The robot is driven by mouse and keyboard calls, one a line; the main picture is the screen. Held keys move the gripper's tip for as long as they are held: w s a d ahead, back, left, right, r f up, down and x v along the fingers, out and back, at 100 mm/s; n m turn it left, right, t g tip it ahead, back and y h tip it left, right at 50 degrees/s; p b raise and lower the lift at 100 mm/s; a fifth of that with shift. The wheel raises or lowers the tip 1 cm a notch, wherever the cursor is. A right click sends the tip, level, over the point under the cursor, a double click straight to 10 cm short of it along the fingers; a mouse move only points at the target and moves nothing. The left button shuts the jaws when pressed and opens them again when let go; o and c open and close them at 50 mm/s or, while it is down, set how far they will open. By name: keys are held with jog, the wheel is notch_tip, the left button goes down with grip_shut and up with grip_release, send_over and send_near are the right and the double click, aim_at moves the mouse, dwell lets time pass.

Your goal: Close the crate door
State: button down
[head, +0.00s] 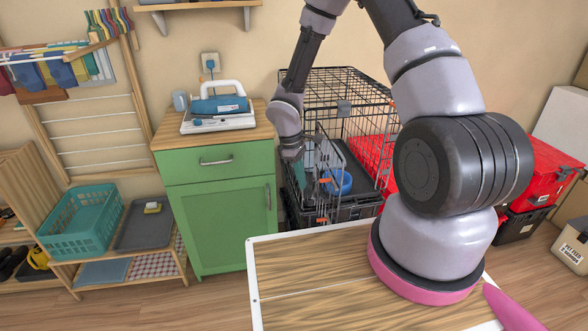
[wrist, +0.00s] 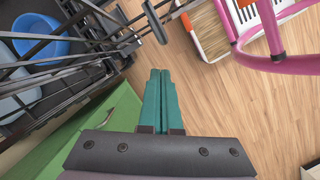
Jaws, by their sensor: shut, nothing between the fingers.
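The black wire crate (head: 345,84) stands against the back wall, right of the green cabinet. Its wire door (head: 322,160) appears to stand open at an angle at the front, with orange parts along its edge. How far it is swung is hard to tell through the overlapping wires. My gripper (head: 299,170) hangs at the crate's front left, beside the door. In the wrist view its teal fingers (wrist: 160,76) are together and empty, pointing over the floor. Black crate wires (wrist: 75,62) pass just left of and beyond the fingertips; I cannot tell whether they touch.
A blue bowl (head: 337,182) sits inside the crate and a black tote (head: 350,209) is under it. The green cabinet (head: 225,213) stands close on the left. Wooden floor (wrist: 240,115) lies clear below the gripper.

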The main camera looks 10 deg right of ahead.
jog(key=shift+s+d, duration=0.65)
jog(key=shift+d, duration=0.25)
jog(key=shift+d, duration=0.1)
